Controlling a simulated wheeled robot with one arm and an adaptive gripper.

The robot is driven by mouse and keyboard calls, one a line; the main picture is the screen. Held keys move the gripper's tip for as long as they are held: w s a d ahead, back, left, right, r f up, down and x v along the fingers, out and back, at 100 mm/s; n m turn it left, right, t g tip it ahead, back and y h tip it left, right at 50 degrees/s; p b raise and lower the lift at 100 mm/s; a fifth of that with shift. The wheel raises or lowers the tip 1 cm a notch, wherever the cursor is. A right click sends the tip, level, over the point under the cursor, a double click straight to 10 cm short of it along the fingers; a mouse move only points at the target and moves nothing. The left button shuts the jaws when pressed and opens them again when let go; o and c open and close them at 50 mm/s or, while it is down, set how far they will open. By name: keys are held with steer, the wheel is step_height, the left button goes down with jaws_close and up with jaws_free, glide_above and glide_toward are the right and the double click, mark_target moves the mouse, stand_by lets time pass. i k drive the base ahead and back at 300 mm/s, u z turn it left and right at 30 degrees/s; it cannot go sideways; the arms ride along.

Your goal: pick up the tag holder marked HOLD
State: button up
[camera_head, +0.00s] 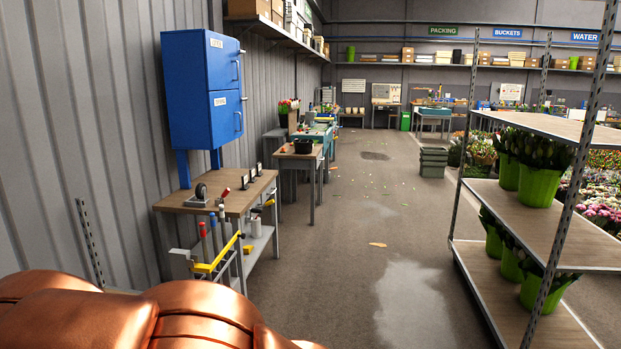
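A few small upright card holders, dark with pale faces, stand in a row near the right edge of a wooden-topped workbench (228,193) on the left. I make out a near one (245,181), a middle one (253,174) and a far one (261,168). Their lettering is too small to read, so I cannot tell which is marked HOLD. They appear to stand apart from each other. My gripper is not in view.
A tape dispenser (200,194) is on the same bench, with coloured-handled tools (213,222) at its front. A blue cabinet (200,85) stands behind. A rack (522,208) with green tulip buckets is on the right. The floor between (350,220) is mostly clear, with a wet patch (412,300).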

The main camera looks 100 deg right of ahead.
mark_target(252, 180)
steer(key=z, duration=3)
steer(key=k, duration=0.5)
steer(key=z, duration=0.65)
steer(key=i, duration=1.6)
steer(key=z, duration=0.5)
steer(key=i, duration=1.75)
steer(key=u, duration=0.4)
steer(key=i, duration=1.55)
steer(key=u, duration=1.75)
steer(key=i, duration=0.95)
steer(key=u, duration=0.85)
